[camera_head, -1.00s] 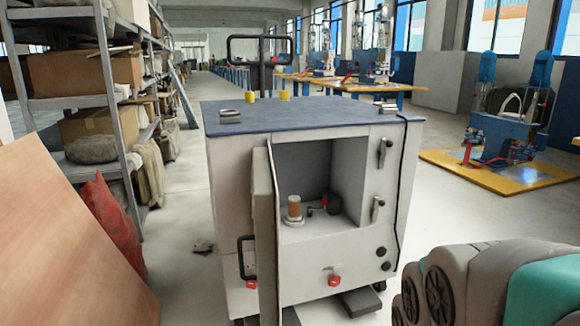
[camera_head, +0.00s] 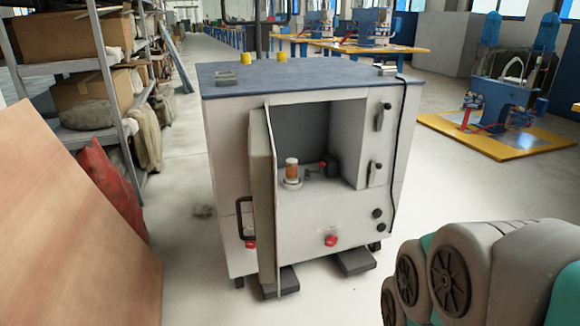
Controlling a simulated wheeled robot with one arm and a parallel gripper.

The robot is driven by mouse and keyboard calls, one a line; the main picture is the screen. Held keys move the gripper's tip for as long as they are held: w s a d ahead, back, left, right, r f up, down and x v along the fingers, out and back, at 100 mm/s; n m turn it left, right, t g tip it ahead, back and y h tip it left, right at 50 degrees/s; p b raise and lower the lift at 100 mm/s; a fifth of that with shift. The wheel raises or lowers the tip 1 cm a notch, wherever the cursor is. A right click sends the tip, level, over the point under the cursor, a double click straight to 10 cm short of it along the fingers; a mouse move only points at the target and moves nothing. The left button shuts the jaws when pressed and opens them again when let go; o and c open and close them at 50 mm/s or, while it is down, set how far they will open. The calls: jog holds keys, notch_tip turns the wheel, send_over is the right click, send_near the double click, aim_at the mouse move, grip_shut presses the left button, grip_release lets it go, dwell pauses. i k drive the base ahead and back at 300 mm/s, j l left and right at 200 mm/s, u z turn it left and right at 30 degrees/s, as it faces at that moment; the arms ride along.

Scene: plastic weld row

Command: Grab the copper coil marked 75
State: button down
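A copper-coloured coil (camera_head: 292,169) stands upright on a small round pale base inside the open compartment of a grey-white machine cabinet (camera_head: 345,215) with a blue top. No number can be read on it at this size. Beside it on the right is a dark fitting with a red part (camera_head: 323,166). My gripper is not in view. Part of my own arm, grey and teal, fills the lower right corner, well apart from the cabinet.
The cabinet's door (camera_head: 262,205) stands open toward me, left of the compartment. A wooden panel (camera_head: 70,215) leans at lower left, with a red sack (camera_head: 112,190) behind it. Shelving (camera_head: 120,100) lines the left. Bare floor lies around the cabinet; a yellow platform (camera_head: 500,140) is at right.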

aim_at(291, 179)
jog(key=i+l+u, duration=0.1)
jog(key=u, duration=0.7)
jog(key=i+l+u, duration=0.15)
jog(key=l+u, duration=0.15)
jog(key=l, duration=0.25)
jog(key=i+l+u, duration=0.1)
jog(key=l+u, duration=0.2)
jog(key=l, duration=0.2)
jog(key=l+u, duration=0.3)
jog(key=l, duration=0.3)
jog(key=i+l, duration=0.1)
jog(key=l, duration=0.8)
jog(key=i+u, duration=0.05)
jog(key=i, duration=0.05)
